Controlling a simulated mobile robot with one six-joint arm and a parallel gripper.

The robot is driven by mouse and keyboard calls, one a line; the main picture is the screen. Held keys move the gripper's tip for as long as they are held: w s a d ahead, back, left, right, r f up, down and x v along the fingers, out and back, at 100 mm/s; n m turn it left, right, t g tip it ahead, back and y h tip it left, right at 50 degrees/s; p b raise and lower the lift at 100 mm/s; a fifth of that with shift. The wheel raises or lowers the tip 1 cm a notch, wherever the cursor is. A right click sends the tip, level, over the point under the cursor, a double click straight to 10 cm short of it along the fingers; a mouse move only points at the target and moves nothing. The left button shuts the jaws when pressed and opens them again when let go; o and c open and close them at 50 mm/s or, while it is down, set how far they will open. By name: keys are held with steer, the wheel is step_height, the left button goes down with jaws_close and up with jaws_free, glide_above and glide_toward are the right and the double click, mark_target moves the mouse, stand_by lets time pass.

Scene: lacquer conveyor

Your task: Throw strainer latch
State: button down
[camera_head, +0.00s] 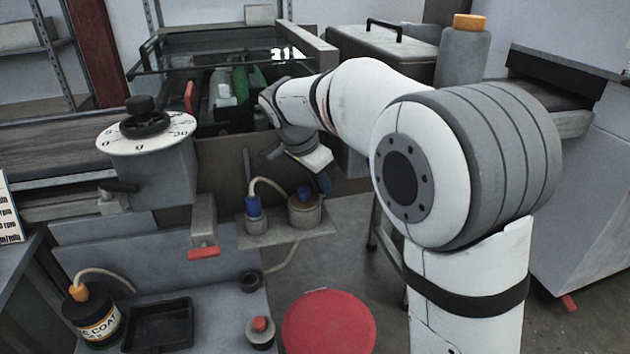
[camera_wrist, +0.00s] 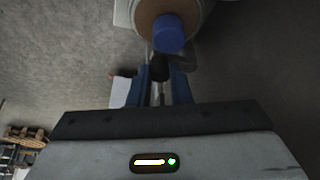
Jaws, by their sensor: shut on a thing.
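The strainer (camera_head: 305,212) is a tan round pot with a blue cap, standing on a small grey shelf. In the wrist view the strainer (camera_wrist: 153,12) is at the top, with its blue cap (camera_wrist: 169,34) facing the camera. A dark latch lever (camera_wrist: 159,68) sticks out from its side, between the blue fingers of my gripper (camera_wrist: 160,84). The fingers are shut on this lever. In the head view my gripper (camera_head: 320,183) is just above and beside the strainer, and the lever cannot be made out there.
A blue-capped fitting (camera_head: 253,208) with a pale hose stands left of the strainer on the shelf (camera_head: 283,236). A dial box (camera_head: 150,175) and a red-tipped lever (camera_head: 203,252) are further left. A red round lid (camera_head: 328,325), a black tray (camera_head: 160,325) and a coat bottle (camera_head: 97,322) are in front.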

steer(key=c, duration=1.3)
jaws_free()
steer(key=shift+r, duration=0.1)
steer(key=p+v, duration=0.2)
steer(key=v, duration=0.5)
steer(key=shift+s+a+r, duration=0.1)
steer(key=shift+r, duration=0.15)
